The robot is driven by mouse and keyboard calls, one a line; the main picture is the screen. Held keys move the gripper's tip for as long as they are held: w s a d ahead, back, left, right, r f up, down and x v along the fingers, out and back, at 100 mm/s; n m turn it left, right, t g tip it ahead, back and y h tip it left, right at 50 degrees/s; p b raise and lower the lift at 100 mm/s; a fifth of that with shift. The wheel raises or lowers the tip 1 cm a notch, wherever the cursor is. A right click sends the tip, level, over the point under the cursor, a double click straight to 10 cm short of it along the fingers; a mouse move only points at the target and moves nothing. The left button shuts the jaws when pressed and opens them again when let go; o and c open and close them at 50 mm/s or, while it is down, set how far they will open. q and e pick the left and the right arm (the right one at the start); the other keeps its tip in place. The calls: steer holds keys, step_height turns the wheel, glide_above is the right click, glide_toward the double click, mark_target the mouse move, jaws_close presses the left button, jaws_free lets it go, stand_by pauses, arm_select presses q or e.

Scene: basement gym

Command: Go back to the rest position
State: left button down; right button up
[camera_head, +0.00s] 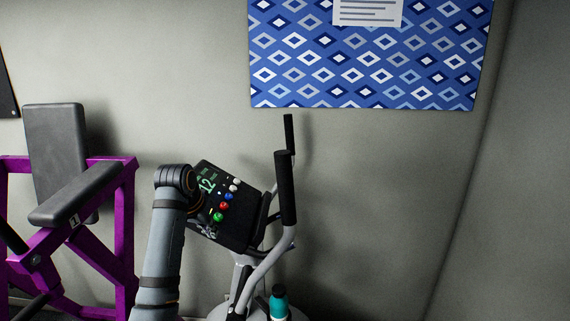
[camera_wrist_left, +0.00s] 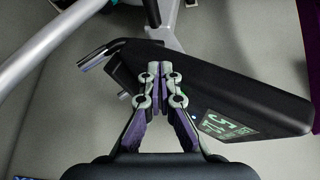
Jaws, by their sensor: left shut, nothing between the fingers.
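My left arm comes up from the bottom in the head view, in front of an exercise machine. Its wrist hides part of the machine's black console (camera_head: 232,208), and its fingers cannot be made out there. The console has a green number display and red, blue, green and white buttons. In the left wrist view my left gripper (camera_wrist_left: 160,68) is shut with its fingertips together and nothing between them. The console (camera_wrist_left: 225,90) lies behind the fingers in that view; I cannot tell whether they touch it. My right gripper is in neither view.
The machine's upright handle (camera_head: 286,190) rises right of the console. A teal bottle (camera_head: 279,303) stands low at its base. A purple weight bench (camera_head: 125,215) with grey pads is at the left. A blue patterned board (camera_head: 370,60) hangs on the wall. The right side is clear.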

arm_select(q)
steer(key=s+a+f+n+g+y, duration=0.1)
steer(key=s+a+f, duration=0.1)
steer(key=s+f, duration=0.65)
steer(key=s+a+f, duration=0.1)
steer(key=s+f, duration=0.4)
steer(key=f, duration=0.6)
steer(key=s+a+f+g+y, duration=0.1)
steer(key=s+f, duration=0.2)
steer(key=s, duration=0.8)
steer(key=s+f, duration=0.4)
steer(key=s, duration=0.6)
step_height(320, 180, down, 34)
steer(key=s+a+g+b, duration=0.1)
steer(key=s+a+b, duration=0.2)
steer(key=b, duration=0.5)
steer(key=s+f+n+g+b, duration=0.1)
steer(key=s+f+b, duration=0.4)
steer(key=s+f, duration=1.3)
step_height(320, 180, down, 3)
steer(key=shift+a+f, duration=0.2)
steer(key=shift+a, duration=0.25)
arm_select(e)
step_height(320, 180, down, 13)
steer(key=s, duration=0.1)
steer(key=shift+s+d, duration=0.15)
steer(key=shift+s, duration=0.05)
